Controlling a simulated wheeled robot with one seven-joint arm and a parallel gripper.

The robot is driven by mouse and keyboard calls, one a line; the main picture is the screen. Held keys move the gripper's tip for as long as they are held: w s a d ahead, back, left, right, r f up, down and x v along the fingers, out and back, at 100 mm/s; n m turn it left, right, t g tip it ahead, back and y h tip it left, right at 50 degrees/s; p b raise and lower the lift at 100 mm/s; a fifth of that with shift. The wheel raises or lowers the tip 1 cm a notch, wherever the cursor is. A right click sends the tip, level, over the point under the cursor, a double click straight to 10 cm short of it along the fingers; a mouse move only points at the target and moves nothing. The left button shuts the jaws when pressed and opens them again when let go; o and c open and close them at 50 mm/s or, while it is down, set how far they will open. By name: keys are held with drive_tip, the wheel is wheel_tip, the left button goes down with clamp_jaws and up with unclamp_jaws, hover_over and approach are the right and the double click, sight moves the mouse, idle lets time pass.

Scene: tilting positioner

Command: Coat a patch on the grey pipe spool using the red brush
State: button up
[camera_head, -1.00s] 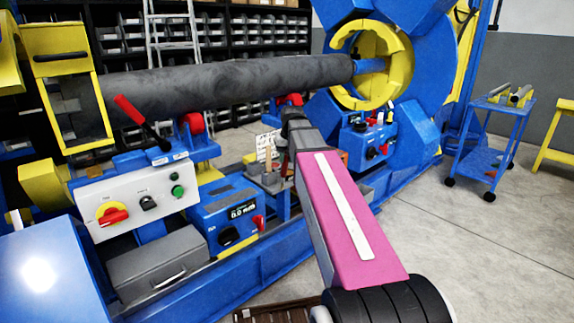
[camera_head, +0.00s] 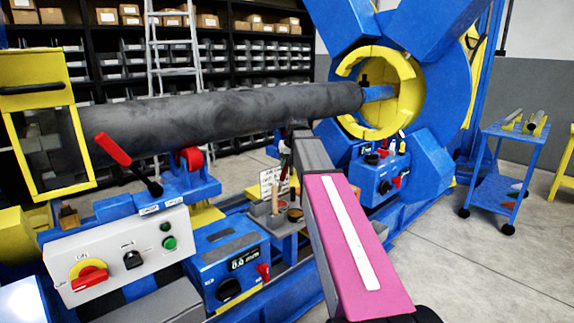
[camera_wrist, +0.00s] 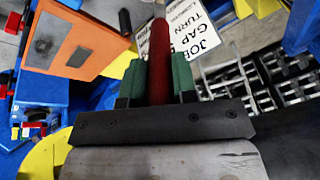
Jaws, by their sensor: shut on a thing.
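The grey pipe spool (camera_head: 215,117) is a long, dark, mottled cylinder lying nearly level across the head view. Its right end meets the yellow-ringed blue chuck (camera_head: 384,95). My gripper (camera_wrist: 157,85) has green fingers closed on the red brush (camera_wrist: 159,50), whose red handle points away from the wrist. The brush's bristles cannot be made out. In the head view, my pink and grey arm reaches up to just below the pipe's right half. Its end is small and partly hidden there, so I cannot tell whether the brush touches the pipe.
A red-handled lever (camera_head: 114,149) and red rollers (camera_head: 190,159) stand by the pipe's left half. A control panel (camera_head: 120,258) and blue meter box (camera_head: 232,265) are in front. A lettered sign (camera_wrist: 184,35) is near the brush in the wrist view. A blue cart (camera_head: 498,180) stands right.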

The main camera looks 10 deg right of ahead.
drive_tip(key=shift+f, duration=3.5)
drive_tip(key=shift+r, duration=3.5)
